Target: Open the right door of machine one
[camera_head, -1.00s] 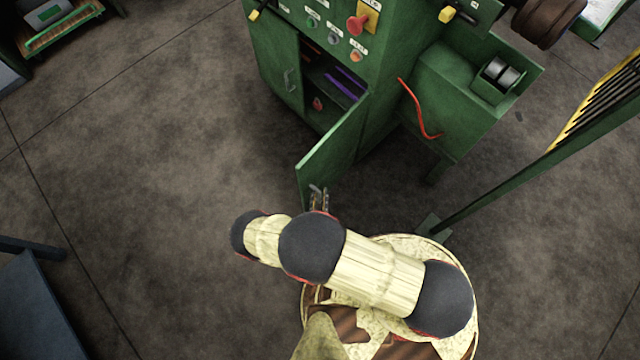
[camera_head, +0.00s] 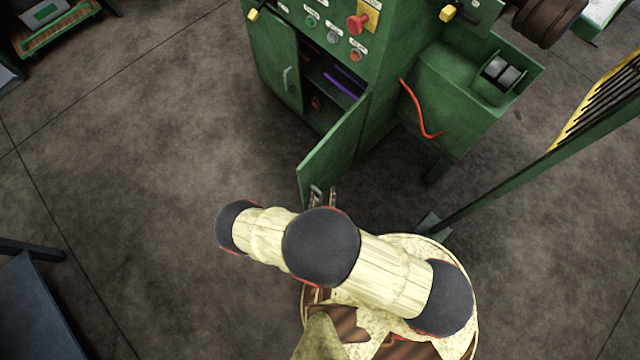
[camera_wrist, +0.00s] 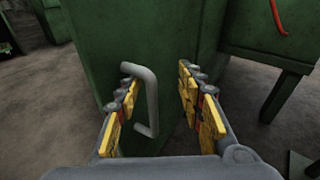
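Machine one (camera_head: 392,60) is a green cabinet with buttons and a red knob on its front. Its right door (camera_head: 330,155) stands swung out wide from the cabinet; the dark inside shows purple and red items. The left door (camera_head: 277,65) is closed. In the wrist view the right door (camera_wrist: 95,60) fills the middle, with its grey bar handle (camera_wrist: 150,100). My gripper (camera_wrist: 160,90) is open, its yellow-padded fingers apart. The handle lies between the fingers, close to the left one; I cannot tell whether they touch. In the head view my arm hides most of the gripper.
A red curved lever (camera_head: 420,112) sticks out at the machine's right side. A green post with a yellow-edged grille (camera_head: 590,110) stands to the right of my base. A blue-grey table (camera_head: 35,305) is at lower left. The floor left of the door is clear.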

